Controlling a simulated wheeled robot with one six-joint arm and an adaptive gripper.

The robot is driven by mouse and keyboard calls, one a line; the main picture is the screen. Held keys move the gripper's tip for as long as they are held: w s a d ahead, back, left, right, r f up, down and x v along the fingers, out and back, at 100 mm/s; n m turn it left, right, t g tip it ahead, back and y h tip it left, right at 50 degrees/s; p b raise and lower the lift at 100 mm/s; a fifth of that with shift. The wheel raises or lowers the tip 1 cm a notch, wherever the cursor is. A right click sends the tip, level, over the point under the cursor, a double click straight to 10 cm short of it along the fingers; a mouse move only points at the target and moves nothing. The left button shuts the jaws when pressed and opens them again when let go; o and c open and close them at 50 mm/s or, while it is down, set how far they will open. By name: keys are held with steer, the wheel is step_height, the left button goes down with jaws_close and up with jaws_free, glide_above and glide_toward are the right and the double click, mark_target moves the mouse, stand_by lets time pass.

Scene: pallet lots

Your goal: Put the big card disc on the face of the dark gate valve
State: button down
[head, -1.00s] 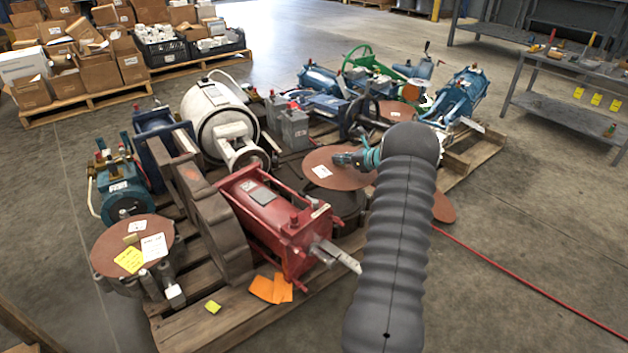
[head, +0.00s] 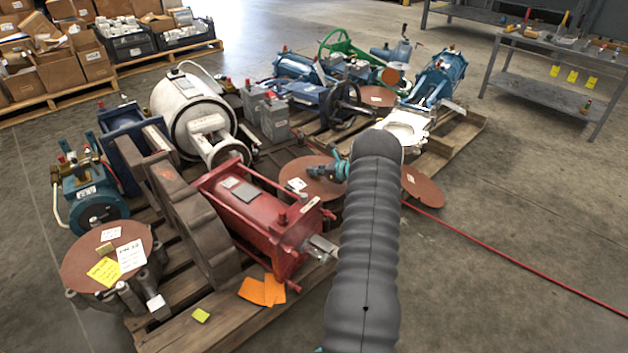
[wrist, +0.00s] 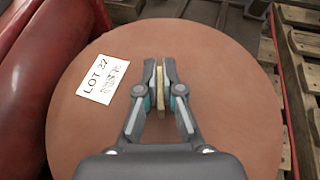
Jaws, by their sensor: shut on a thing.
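The big card disc (head: 308,183) is a flat reddish-brown round with a white label. It fills much of the wrist view (wrist: 225,85), where the label reads LOT 22. My gripper (wrist: 168,85) is shut on a thin pale tab standing up near the disc's middle; it also shows in the head view (head: 328,172). The disc lies roughly level, just behind the red machine. The dark gate valve seems to be under the disc and is almost wholly hidden. I cannot tell whether the disc touches it.
The red machine (head: 255,210) stands close left of the disc. Another brown disc (head: 423,185) leans at the pallet's right edge, and one (head: 375,96) lies farther back. A disc with notes (head: 80,255) covers a valve at left. A red hose (head: 500,245) crosses the floor.

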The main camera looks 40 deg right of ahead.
mark_target(320, 179)
steer(key=shift+f, duration=1.75)
steer(key=shift+f+b, duration=0.2)
steer(key=shift+b, duration=0.2)
steer(key=c, duration=1.3)
jaws_free()
steer(key=shift+r, duration=0.1)
